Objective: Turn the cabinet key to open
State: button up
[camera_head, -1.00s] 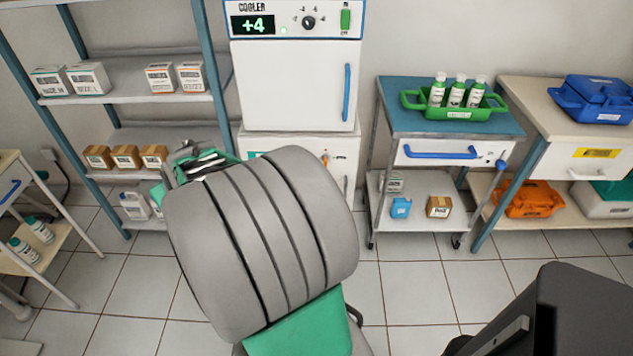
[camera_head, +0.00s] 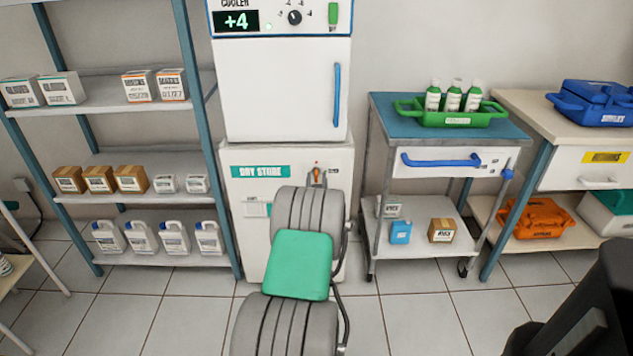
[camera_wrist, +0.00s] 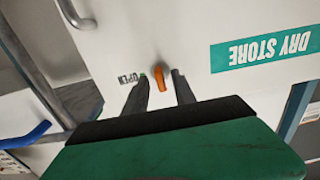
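The white dry store cabinet (camera_head: 250,220) stands below the cooler, its door closed. Its orange key (camera_head: 316,166) sits near the top of the door; in the wrist view the key (camera_wrist: 160,77) is at centre, beside an OPEN label (camera_wrist: 128,78). My gripper (camera_wrist: 160,75) is open, with one dark finger on each side of the key and a gap to each. In the head view my gripper (camera_head: 316,178) is at the door front just below the key. My arm hides part of the door.
The cooler (camera_head: 281,90) is above the cabinet. A shelf rack (camera_head: 135,198) with boxes and jugs stands left. A blue-topped cart (camera_head: 385,125) with a green tray of bottles stands right. Tiled floor (camera_head: 420,310) before the cart is clear. A metal handle (camera_wrist: 75,12) shows in the wrist view.

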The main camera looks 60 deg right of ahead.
jog(key=shift+w+d, duration=0.15)
jog(key=shift+d, duration=0.05)
grip_shut()
dwell(0.5)
